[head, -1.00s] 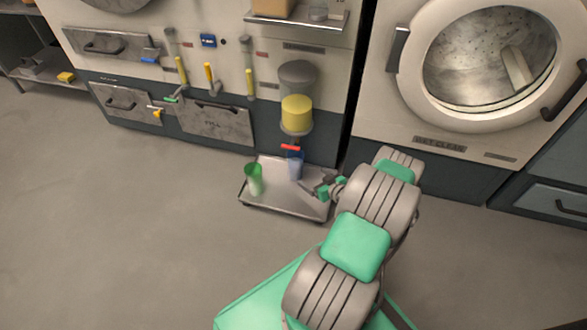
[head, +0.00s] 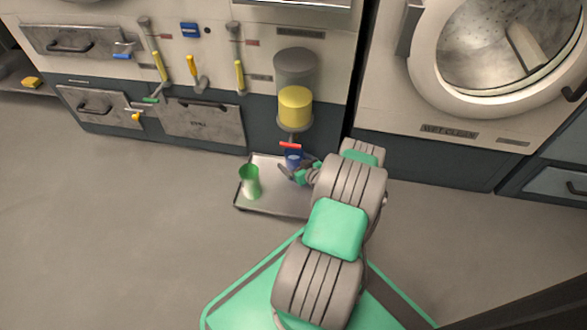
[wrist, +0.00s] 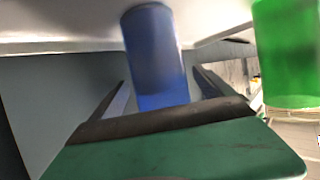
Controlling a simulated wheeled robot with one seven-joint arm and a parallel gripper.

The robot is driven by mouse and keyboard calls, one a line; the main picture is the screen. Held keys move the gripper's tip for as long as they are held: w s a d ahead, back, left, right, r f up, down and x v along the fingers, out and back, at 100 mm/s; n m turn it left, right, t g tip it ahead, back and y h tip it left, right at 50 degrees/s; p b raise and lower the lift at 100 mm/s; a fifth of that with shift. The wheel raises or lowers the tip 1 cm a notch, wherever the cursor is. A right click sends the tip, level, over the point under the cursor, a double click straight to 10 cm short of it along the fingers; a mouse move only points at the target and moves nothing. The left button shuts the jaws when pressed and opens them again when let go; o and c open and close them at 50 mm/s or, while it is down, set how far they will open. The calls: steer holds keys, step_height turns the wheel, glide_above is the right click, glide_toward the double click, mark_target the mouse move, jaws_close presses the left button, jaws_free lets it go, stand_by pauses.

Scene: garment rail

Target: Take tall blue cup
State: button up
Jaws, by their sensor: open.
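The tall blue cup (head: 293,158) stands at the back of a metal tray on the floor in the head view, partly hidden by my gripper. In the wrist view the blue cup (wrist: 154,52) shows between and beyond my two dark fingers. My gripper (head: 301,174) is open and close at the front right of the cup. In the wrist view my gripper (wrist: 162,80) has its fingers spread on either side of the cup. I cannot tell whether either finger touches it.
A green cup (head: 249,182) stands on the left of the tray (head: 272,206), and also shows at the right in the wrist view (wrist: 287,55). A yellow container (head: 295,106) and a red bar (head: 290,145) are just above the blue cup. Floor left of the tray is clear.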

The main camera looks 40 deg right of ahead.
steer(key=c, duration=1.9)
jaws_close()
steer(key=shift+r, duration=0.15)
